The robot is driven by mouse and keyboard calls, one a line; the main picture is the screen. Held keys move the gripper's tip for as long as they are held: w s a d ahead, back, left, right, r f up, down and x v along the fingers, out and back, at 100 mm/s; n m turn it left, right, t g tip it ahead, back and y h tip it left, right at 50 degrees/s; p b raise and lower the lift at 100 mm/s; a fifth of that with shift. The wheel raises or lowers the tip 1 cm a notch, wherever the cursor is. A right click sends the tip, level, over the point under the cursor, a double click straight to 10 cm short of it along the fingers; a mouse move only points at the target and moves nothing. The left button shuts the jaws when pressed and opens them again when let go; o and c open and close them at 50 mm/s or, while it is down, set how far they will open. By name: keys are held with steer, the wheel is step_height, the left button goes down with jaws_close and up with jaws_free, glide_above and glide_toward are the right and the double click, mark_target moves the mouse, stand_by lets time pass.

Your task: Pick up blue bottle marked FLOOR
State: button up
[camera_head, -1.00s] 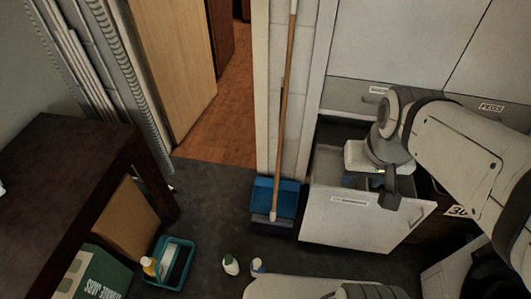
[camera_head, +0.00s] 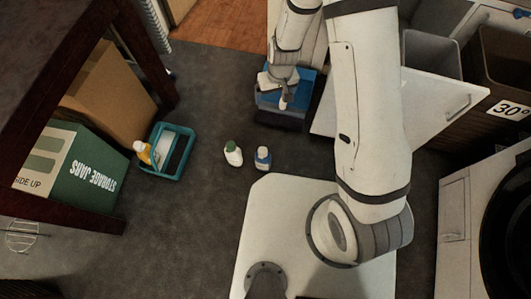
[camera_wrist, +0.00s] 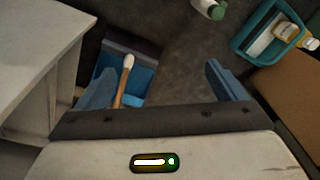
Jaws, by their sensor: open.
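In the head view a small bottle (camera_head: 263,157) with blue on its label and cap stands upright on the dark floor. No lettering on it can be read. A white bottle with a green cap (camera_head: 233,153) stands close to its left. The green-capped bottle (camera_wrist: 207,8) shows at the top edge there; the blue bottle is not in that view.
A teal caddy (camera_head: 168,150) holding a yellow bottle stands left on the floor. Beyond it are cardboard boxes (camera_head: 105,95) under a dark table (camera_head: 60,40).

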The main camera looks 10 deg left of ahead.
steer(key=n+b, duration=0.1)
steer(key=b, duration=0.3)
glide_above(262, 149)
steer(key=w, duration=0.4)
step_height(262, 149, down, 15)
steer(key=shift+n+h, duration=0.5)
steer(key=shift+n, duration=0.1)
steer(key=s+f+b, duration=0.1)
steer(key=f, duration=0.4)
steer(key=s+f+b, duration=0.1)
steer(key=f+b, duration=0.1)
steer(key=f, duration=0.3)
steer(key=s+f+b, duration=0.2)
steer(key=f, duration=0.3)
steer(key=shift+a+f, duration=0.1)
steer(key=shift+f, duration=0.2)
steer(key=f+b, duration=0.1)
steer(key=f, duration=0.1)
steer(key=f+b, duration=0.3)
steer(key=shift+s+d+f, duration=0.25)
steer(key=shift+f, duration=0.05)
steer(key=shift+r, duration=0.1)
steer(key=shift+c, duration=0.2)
steer(key=c, duration=1.7)
steer(key=shift+r, duration=0.1)
